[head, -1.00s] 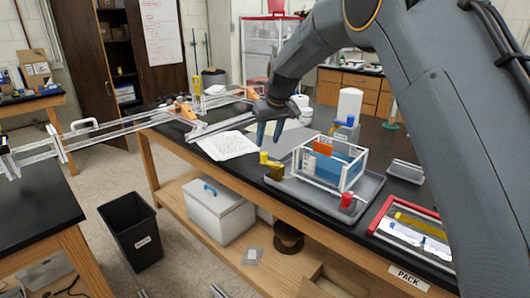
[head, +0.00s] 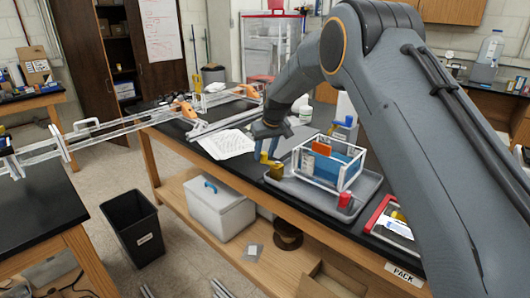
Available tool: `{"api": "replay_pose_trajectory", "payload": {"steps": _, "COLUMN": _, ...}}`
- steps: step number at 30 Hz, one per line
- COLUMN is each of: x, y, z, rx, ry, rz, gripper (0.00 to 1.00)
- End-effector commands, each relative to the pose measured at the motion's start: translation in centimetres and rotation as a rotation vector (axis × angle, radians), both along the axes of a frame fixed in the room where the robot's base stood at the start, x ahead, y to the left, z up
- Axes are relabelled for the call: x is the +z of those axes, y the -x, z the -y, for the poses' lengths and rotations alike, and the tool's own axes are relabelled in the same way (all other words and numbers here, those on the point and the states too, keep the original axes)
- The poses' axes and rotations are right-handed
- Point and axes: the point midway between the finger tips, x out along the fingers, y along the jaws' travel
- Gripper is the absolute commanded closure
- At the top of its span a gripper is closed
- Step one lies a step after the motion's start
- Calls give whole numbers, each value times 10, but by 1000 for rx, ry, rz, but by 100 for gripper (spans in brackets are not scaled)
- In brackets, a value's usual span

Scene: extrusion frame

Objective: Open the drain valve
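A small clear tank (head: 334,177) with white edges and blue contents stands in a grey tray (head: 300,192) on the black bench. A valve with a yellow handle (head: 264,157) and brass-coloured body (head: 276,171) is at its left side. A red-topped fitting (head: 345,199) is at its front right corner, and a blue-topped one (head: 347,121) behind it. No label tells me which is the drain valve.
An orange card (head: 322,148) sits at the tank's back left. White paper sheets (head: 228,144) lie left of my gripper. A red-edged case (head: 392,222) lies right of the tray, partly behind my arm. Metal extrusions (head: 218,124) run along the bench's back left.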

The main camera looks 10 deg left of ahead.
Motion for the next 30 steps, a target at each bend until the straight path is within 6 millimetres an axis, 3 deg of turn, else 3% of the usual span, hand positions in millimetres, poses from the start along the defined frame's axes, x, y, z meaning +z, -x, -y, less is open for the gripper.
{"api": "replay_pose_trajectory", "payload": {"steps": 1, "x": 0, "y": 0, "z": 0, "rx": 0, "ry": 0, "rz": 0, "gripper": 74}}
{"api": "replay_pose_trajectory", "payload": {"steps": 6, "x": 0, "y": 0, "z": 0, "rx": 0, "ry": 0, "rz": 0, "gripper": 100}}
{"api": "replay_pose_trajectory", "payload": {"steps": 17, "x": -2, "y": 2, "z": 0, "rx": 60, "ry": 0, "rz": 0, "gripper": 100}}
{"api": "replay_pose_trajectory", "payload": {"steps": 30, "x": -4, "y": 17, "z": 4, "rx": 401, "ry": -1, "rz": 0, "gripper": 100}}
